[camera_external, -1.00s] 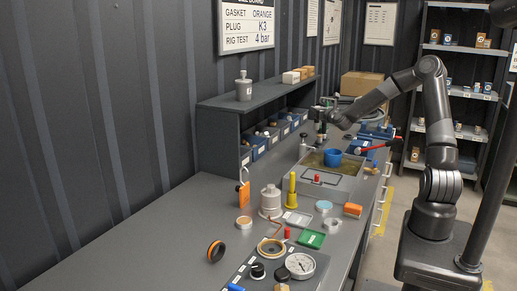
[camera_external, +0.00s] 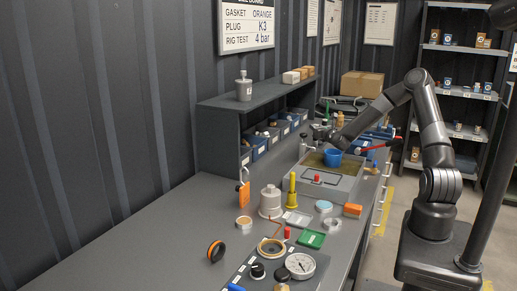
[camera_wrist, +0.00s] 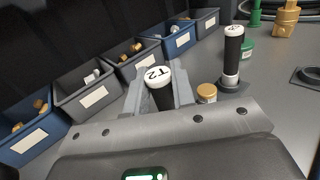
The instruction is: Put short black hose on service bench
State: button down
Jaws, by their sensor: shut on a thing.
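In the wrist view my gripper (camera_wrist: 158,86) is shut on an upright black cylinder (camera_wrist: 163,98) with a white top marked "T2". Its lower end is hidden by the gripper, and I cannot tell whether it is the short black hose. A similar black cylinder with a white top (camera_wrist: 232,55) stands on a small base to the right. In the external view my gripper (camera_external: 322,138) is low over the far part of the long grey bench (camera_external: 150,235), behind the blue cup. Dark curved hose (camera_external: 345,104) lies near the cardboard box.
Blue and grey bins (camera_wrist: 85,97) with small fittings line the wall side, close left of my gripper. A brass-coloured cap (camera_wrist: 207,92) sits to its right. A basin with a blue cup (camera_external: 333,157) stands mid-bench. Gauge (camera_external: 300,265) and other parts crowd the near end; the near left surface is clear.

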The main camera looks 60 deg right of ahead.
jog(key=shift+f, duration=0.55)
dwell(0.4)
jog(key=c, duration=1.1)
grip_release()
jog(key=shift+c, duration=0.2)
notch_tip(320, 180, up, 4)
jog(key=shift+r, duration=0.2)
jog(key=s+d+r, duration=0.5)
jog(key=s+r, duration=0.1)
jog(key=s, duration=0.4)
jog(key=shift+s+d+r, duration=0.2)
jog(key=shift+r, duration=0.1)
